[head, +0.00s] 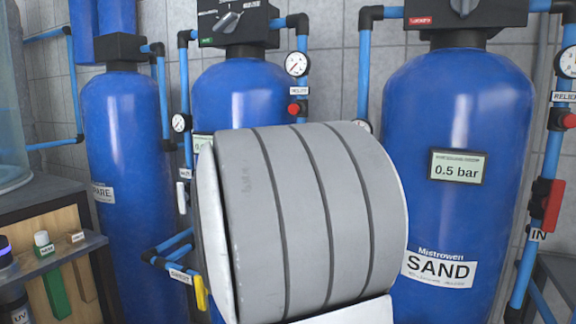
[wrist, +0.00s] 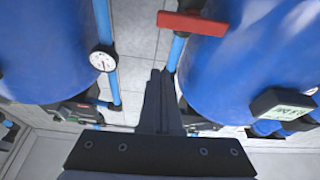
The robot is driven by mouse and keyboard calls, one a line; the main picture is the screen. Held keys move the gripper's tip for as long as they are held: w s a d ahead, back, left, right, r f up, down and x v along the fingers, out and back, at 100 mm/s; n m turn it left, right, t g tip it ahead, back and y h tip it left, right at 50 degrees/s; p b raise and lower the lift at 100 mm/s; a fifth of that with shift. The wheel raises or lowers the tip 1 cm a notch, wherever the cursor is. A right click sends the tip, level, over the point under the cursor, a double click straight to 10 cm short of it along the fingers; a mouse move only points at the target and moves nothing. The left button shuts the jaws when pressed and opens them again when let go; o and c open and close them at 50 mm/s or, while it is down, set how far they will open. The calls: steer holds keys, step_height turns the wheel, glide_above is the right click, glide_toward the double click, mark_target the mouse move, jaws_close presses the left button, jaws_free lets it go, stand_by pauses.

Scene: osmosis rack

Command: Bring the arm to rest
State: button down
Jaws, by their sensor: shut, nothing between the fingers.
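My gripper (wrist: 159,78) shows in the wrist view, with its dark fingers together and nothing between them. The fingers point up the picture, into the gap between two blue tanks. A red handle (wrist: 195,24) is above and to the right of the fingertips, and a round gauge (wrist: 103,59) is to their left. I cannot tell whether the fingers touch anything. In the head view a large grey and white link of my arm fills the lower middle. My gripper is not visible there.
The SAND tank (head: 458,115) stands at right, reading 0.5 bar. A middle blue tank (head: 232,95) is partly hidden behind my arm, and another blue tank (head: 125,140) stands at left. Blue pipes, gauges and a red valve handle (head: 553,206) line them. A shelf (head: 60,258) is at lower left.

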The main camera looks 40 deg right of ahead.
steer(key=shift+s+a+f, duration=0.2)
steer(key=shift+a, duration=0.25)
stand_by(0.3)
steer(key=w+a+f+n+t+y, duration=0.35)
steer(key=w+a+t+y, duration=0.2)
steer(key=a+y, duration=0.4)
steer(key=s+a+f+n+y, duration=0.2)
steer(key=a+n+y, duration=0.15)
steer(key=a, duration=0.35)
steer(key=s+a+f+n+y, duration=0.1)
steer(key=a+f+n+y, duration=0.1)
steer(key=a+y, duration=0.4)
steer(key=s+a+f+n+g, duration=0.1)
steer(key=s+a+f+g, duration=0.2)
steer(key=s, duration=0.4)
steer(key=s+a+f+n+g+y, duration=0.1)
steer(key=s+a+f+g, duration=0.2)
steer(key=s, duration=0.4)
steer(key=s+a+f+n+g, duration=0.1)
steer(key=s+a+f+g, duration=0.25)
steer(key=s, duration=0.35)
step_height(320, 180, up, 19)
steer(key=w+p, duration=0.1)
steer(key=p, duration=1.8)
steer(key=shift+a+r+t+p, duration=0.15)
steer(key=shift+t+p, duration=0.15)
steer(key=shift+t, duration=0.1)
